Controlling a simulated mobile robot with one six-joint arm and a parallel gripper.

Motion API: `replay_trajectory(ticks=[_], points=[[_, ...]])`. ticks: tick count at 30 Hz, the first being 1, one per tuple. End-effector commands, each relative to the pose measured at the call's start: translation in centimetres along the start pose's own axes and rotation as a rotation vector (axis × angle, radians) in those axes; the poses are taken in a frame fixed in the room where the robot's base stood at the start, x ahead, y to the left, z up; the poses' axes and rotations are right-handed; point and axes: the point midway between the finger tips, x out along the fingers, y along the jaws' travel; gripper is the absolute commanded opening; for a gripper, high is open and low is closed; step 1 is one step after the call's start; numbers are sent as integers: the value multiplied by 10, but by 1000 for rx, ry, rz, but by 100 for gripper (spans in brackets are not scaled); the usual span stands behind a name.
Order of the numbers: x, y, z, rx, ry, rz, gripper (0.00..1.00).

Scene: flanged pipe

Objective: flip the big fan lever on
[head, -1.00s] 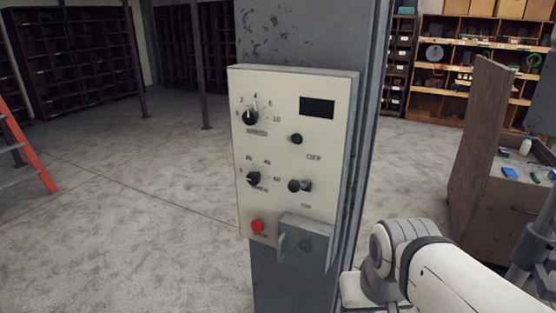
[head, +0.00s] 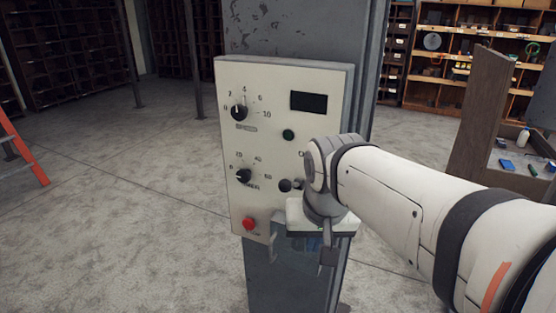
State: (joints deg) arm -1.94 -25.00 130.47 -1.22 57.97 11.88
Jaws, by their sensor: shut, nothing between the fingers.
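The pale control panel (head: 266,130) is fixed to a grey column. The fan lever (head: 288,185) is a small dark switch with a stubby handle at the panel's lower right. The OFF label above it is mostly covered by my arm, and the area below it is hidden. My gripper (head: 328,257) hangs under my white wrist, in front of the panel's lower right corner. It appears below and to the right of the lever. It is shut and holds nothing. I cannot tell whether it touches the panel.
A wooden bench (head: 490,140) stands right.

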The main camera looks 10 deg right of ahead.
Motion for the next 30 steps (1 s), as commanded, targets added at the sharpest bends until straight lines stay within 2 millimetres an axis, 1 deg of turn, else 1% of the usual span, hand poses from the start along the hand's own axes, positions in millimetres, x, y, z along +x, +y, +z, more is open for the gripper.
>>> replay_trajectory(ticks=[1, 2, 3, 5, 6, 9, 12, 15, 18, 27, 30], points=[[-20, -3, -29, 60, 4, 3, 0], [-31, -5, -44, 100, 6, 5, 0], [-44, -7, -63, 154, 7, 9, 0], [-63, -9, -90, 235, 9, 13, 0], [-74, -11, -106, 285, 10, 16, 0], [-99, -14, -142, 401, 16, 20, 0], [-116, -16, -167, 488, 20, 24, 0], [-127, -17, -182, 545, 23, 26, 0], [-131, -17, -188, 572, 24, 27, 0], [-132, -17, -188, 578, 26, 27, 0], [-130, -17, -188, 578, 25, 28, 0]])
